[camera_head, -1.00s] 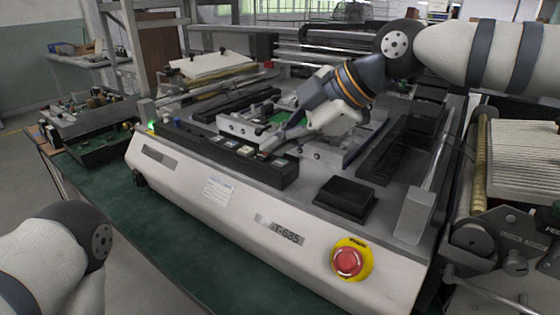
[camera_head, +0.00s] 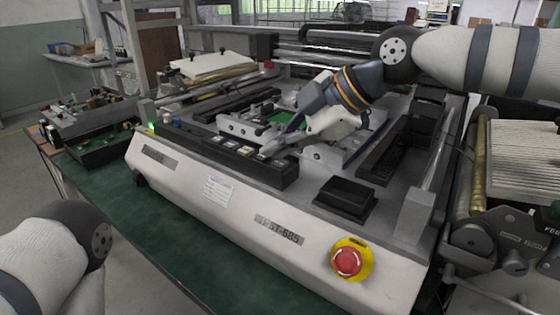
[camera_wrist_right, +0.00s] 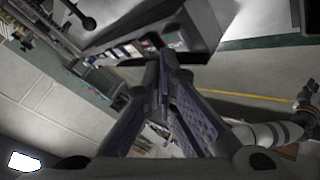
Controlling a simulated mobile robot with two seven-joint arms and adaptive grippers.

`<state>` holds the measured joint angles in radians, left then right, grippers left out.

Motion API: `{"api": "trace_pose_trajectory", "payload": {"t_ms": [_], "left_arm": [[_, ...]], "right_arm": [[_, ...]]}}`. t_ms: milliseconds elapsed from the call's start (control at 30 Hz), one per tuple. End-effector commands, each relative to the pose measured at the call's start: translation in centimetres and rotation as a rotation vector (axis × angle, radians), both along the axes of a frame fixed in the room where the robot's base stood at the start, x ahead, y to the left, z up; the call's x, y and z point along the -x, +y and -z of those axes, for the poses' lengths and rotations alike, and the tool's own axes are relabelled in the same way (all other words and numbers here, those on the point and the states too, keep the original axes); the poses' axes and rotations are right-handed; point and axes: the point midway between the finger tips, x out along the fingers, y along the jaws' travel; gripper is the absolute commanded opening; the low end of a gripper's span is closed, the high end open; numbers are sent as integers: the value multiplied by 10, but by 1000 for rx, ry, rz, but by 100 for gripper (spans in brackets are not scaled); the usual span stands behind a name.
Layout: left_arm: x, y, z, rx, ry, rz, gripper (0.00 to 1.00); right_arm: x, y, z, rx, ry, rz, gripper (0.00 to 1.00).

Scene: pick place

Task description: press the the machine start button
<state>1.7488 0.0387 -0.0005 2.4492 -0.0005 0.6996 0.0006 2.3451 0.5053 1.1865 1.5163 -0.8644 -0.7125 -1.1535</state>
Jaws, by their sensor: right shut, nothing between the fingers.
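The white test machine (camera_head: 235,215) has a dark button strip (camera_head: 205,137) with several small square buttons along its front top edge. One pale button (camera_head: 245,151) shows just left of my right gripper's fingertips. I cannot tell which button is the start button. My right gripper (camera_head: 267,149) is shut and empty, reaching down from the upper right to the right end of the button row. In the right wrist view, its fingers (camera_wrist_right: 164,62) meet just below the strip's buttons (camera_wrist_right: 152,43). Contact with a button cannot be told. My left gripper is out of view; only its arm shows.
A red emergency stop (camera_head: 347,260) on a yellow base is on the machine's front right. A black tray (camera_head: 345,197) sits on top, right of my gripper. A green lamp (camera_head: 151,127) glows at the left end. Another machine (camera_head: 515,235) stands close on the right.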

Motion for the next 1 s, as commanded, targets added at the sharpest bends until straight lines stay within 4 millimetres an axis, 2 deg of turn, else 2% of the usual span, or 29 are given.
{"api": "trace_pose_trajectory", "payload": {"t_ms": [1000], "left_arm": [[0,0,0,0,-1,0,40]], "right_arm": [[0,0,10,1,-1,-1,0]]}}
